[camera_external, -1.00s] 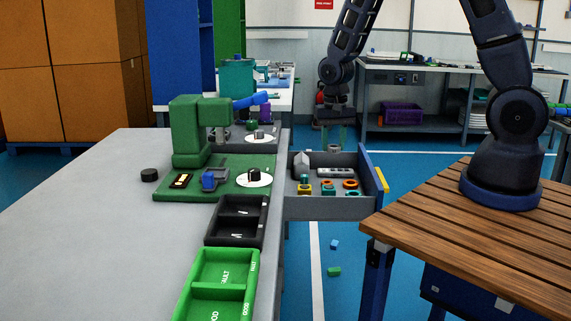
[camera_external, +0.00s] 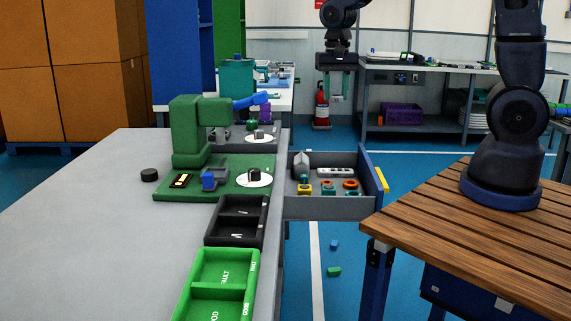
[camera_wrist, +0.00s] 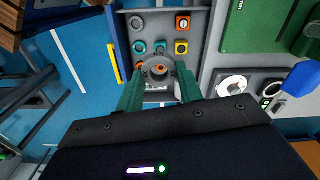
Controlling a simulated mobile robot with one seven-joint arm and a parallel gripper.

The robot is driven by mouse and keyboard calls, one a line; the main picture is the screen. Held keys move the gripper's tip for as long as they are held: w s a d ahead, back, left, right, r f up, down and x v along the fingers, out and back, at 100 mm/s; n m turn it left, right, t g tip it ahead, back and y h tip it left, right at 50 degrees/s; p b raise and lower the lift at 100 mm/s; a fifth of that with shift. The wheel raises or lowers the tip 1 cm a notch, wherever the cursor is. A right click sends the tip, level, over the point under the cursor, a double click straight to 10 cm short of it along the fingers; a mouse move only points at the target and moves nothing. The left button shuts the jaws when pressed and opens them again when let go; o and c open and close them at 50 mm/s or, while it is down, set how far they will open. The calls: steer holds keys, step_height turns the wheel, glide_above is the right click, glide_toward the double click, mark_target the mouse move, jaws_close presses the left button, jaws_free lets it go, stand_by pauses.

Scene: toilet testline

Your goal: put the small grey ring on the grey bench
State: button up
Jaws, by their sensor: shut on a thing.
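The small grey ring (camera_wrist: 157,66) is between the fingertips of my gripper (camera_wrist: 160,78) in the wrist view, seen against the drawer below. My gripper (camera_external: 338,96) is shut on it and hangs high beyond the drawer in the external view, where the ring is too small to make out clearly. The grey bench (camera_external: 95,220) is the long flat surface at left in the external view. The gripper is to the right of the bench and above it, apart from it.
An open grey drawer (camera_external: 310,208) holds several coloured rings and other small parts. A green fixture (camera_external: 187,130), a black tray (camera_external: 233,238) and a green tray (camera_external: 183,307) stand along the bench's right side. The left of the bench is mostly clear, except a black puck (camera_external: 149,175).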

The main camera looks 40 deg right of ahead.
step_height(320, 180, up, 4)
steer(key=shift+r, duration=0.25)
steer(key=shift+w+a+r, duration=0.1)
steer(key=shift+r, duration=0.25)
steer(key=w+a+r, duration=0.2)
steer(key=w+a, duration=0.9)
steer(key=a, duration=0.3)
steer(key=w+a+r, duration=0.2)
steer(key=w+a, duration=0.9)
steer(key=a, duration=0.2)
glide_above(96, 213)
step_height(96, 213, down, 5)
step_height(96, 213, down, 24)
steer(key=shift+f, duration=0.15)
steer(key=shift+f, duration=0.1)
